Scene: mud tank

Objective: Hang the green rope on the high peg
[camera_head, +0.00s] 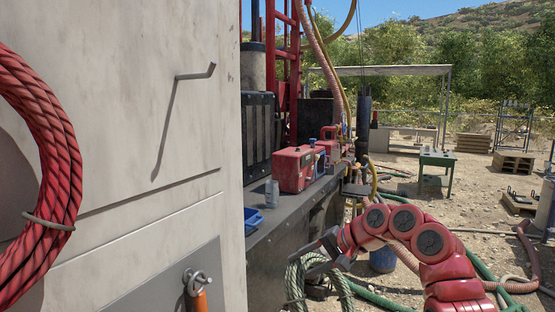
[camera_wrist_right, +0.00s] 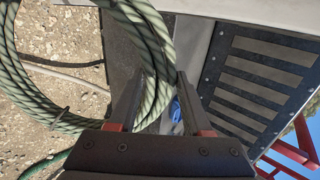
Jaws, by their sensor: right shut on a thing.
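The green rope (camera_head: 296,284) is a pale green coil low beside the tank's edge in the head view. My right gripper (camera_head: 318,252) is shut on it at the top of the coil. In the right wrist view the rope (camera_wrist_right: 156,72) passes between the fingers of my gripper (camera_wrist_right: 158,100), and its loop spreads to the left. The high peg (camera_head: 196,76) is a bent grey rod sticking out of the pale tank wall, bare, up and left of the gripper. The rope's lower part is cut off by the picture's edge. My left gripper is not in view.
A red rope coil (camera_head: 50,160) hangs at the left on the pale wall (camera_head: 130,130). A metal shackle with an orange part (camera_head: 196,284) is lower on the wall. Red cases (camera_head: 293,168) and a blue tray (camera_head: 254,219) stand on the ledge. Hoses lie on the ground at right.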

